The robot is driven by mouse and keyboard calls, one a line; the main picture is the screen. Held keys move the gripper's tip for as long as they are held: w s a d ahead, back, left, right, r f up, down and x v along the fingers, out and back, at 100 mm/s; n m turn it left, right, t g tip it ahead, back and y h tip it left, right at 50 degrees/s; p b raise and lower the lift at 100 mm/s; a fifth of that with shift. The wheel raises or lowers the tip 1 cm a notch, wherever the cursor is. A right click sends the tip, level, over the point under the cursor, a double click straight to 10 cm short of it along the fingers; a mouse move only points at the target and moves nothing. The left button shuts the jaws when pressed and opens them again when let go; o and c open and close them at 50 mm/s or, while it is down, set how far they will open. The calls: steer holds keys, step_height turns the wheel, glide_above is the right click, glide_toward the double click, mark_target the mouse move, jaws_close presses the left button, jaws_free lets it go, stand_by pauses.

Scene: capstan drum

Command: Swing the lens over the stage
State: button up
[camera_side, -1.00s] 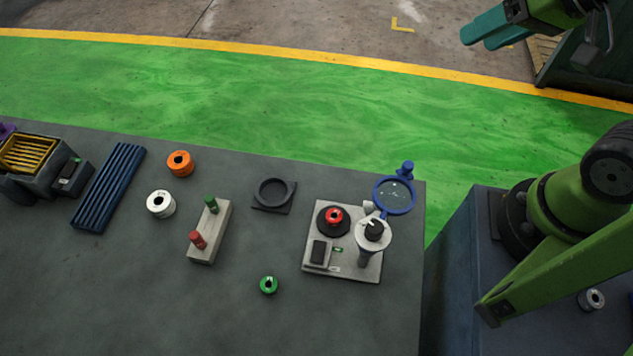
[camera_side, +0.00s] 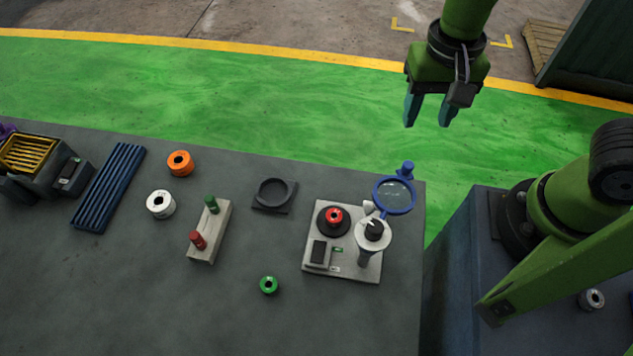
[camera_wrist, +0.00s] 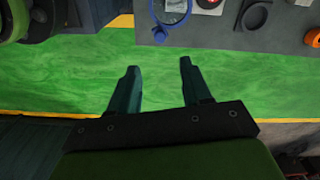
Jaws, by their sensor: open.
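The lens (camera_side: 394,195) is a clear disc in a blue ring with a blue knob (camera_side: 407,168) at its far side. It is joined to a round white pivot (camera_side: 373,236) with a black knob on a light grey base plate (camera_side: 345,270). The stage is probably the black disc (camera_side: 333,221) left of the pivot, with a red ringed piece (camera_side: 334,215) on it. The lens is beyond and right of the stage, not over it. My gripper (camera_side: 428,125) is open and empty, above and beyond the lens. The wrist view shows its fingers (camera_wrist: 157,75) apart, with the blue lens ring (camera_wrist: 171,20) ahead.
A black round dish (camera_side: 273,193), a green spool (camera_side: 269,285), a block with red and green pegs (camera_side: 210,235), white (camera_side: 161,204) and orange (camera_side: 180,163) spools, and a blue ribbed rack (camera_side: 108,188) lie to the left. The near table is clear.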

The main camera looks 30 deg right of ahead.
mark_target(409, 164)
step_height(409, 164, down, 12)
steer(key=shift+f, duration=0.1)
stand_by(0.4)
jaws_close()
